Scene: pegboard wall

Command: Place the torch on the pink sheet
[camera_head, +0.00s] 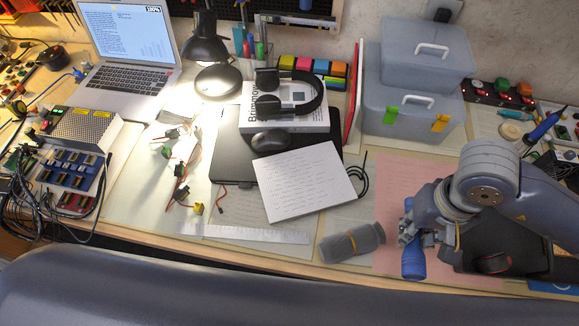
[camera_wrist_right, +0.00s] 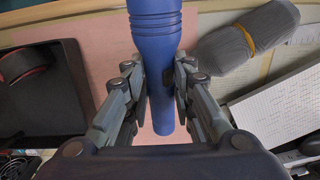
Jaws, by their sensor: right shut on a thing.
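The blue torch (camera_head: 413,262) is between the fingers of my right gripper (camera_head: 409,236). In the right wrist view, the torch (camera_wrist_right: 155,40) runs upright through the picture and the right gripper (camera_wrist_right: 158,85) is shut on its narrower body, one finger on each side. The pink sheet (camera_head: 397,178) lies on the table under my right arm, which hides much of it. The pink sheet also shows behind the torch in the wrist view (camera_wrist_right: 100,40). The torch is over the sheet near the table's front edge; I cannot tell whether it touches it. My left gripper is not in view.
A grey roll with a yellow band (camera_head: 351,243) lies just left of the pink sheet. A white printed page (camera_head: 304,180), headphones (camera_head: 290,95) and a steel ruler (camera_head: 243,232) are further left. Clear plastic boxes (camera_head: 415,110) stand behind the sheet.

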